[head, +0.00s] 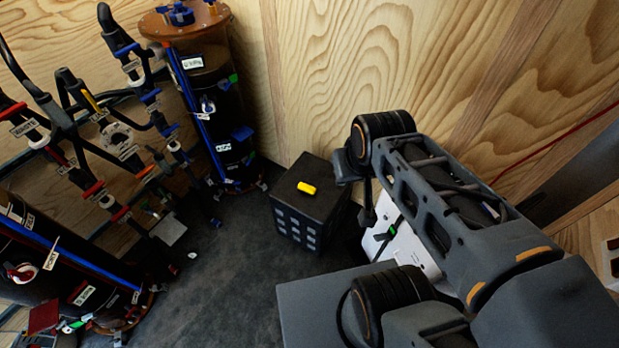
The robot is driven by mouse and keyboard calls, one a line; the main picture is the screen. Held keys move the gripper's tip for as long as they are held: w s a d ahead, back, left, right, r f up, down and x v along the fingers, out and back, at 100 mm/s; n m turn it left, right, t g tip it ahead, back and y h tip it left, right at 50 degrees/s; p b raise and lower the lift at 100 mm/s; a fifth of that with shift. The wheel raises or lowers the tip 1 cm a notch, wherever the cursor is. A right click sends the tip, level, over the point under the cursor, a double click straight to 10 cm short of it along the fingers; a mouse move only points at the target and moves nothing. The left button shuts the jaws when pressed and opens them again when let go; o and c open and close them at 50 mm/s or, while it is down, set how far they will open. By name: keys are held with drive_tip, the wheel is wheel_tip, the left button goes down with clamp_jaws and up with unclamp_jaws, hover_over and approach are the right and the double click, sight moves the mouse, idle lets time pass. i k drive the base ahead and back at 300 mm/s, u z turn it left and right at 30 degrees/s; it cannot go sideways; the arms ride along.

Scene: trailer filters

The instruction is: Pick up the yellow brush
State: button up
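A small yellow object (307,188), which looks like the yellow brush, lies on top of a black box (290,212) on the floor near the corner. It is too small to make out its bristles. My arm reaches in from the lower right, and its wrist end is to the right of the box. My gripper's fingers cannot be made out clearly; a dark narrow part hangs below the wrist, right of the box and apart from the yellow object. Whether the gripper is open or shut does not show.
Tall dark filter cylinders (212,110) with pipes and valves (120,140) stand at the left. Plywood walls (370,60) rise behind the box. A white panel (405,245) is under my arm. Dark floor (225,270) is mostly clear left of the box.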

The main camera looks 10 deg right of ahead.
sight(308, 190)
drive_tip(key=i, duration=0.65)
drive_tip(key=k, duration=0.5)
drive_tip(key=u, duration=2.1)
drive_tip(key=i, duration=1.4)
drive_tip(key=z, duration=2.7)
drive_tip(key=i, duration=0.5)
